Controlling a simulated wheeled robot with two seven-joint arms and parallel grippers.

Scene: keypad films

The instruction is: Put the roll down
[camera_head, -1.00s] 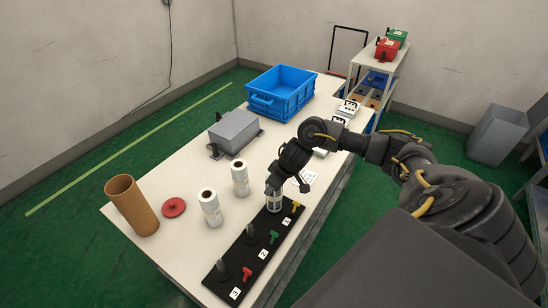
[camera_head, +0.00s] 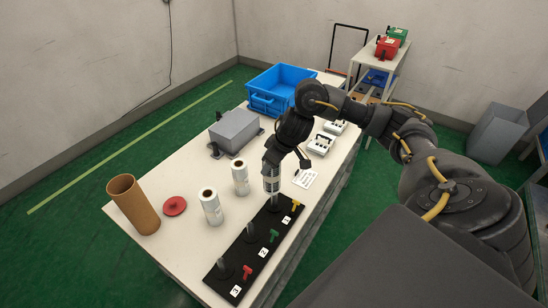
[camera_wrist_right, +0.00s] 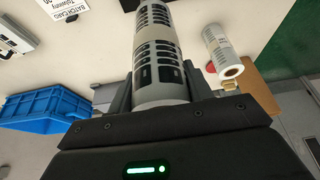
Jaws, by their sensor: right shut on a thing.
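My right gripper (camera_head: 272,166) is shut on a white roll (camera_head: 271,184) with dark print bands, held upright just above the first peg (camera_head: 275,203) of a black board (camera_head: 228,283). The roll's lower end is close to the peg's top; whether they touch I cannot tell. In the right wrist view the roll (camera_wrist_right: 157,40) stands between the fingers of the gripper (camera_wrist_right: 157,88). The board also has two bare pegs and red (camera_head: 247,271), green (camera_head: 274,236) and yellow (camera_head: 296,203) T-handles beside number cards. My left gripper is not in view.
Two more white rolls (camera_head: 211,208) (camera_head: 240,178) stand on the table left of the board. Nearby are a brown tube (camera_head: 133,205), a red disc (camera_head: 174,206), a grey box (camera_head: 235,130) and a blue crate (camera_head: 268,105). A paper sheet (camera_head: 305,178) lies right of the gripper.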

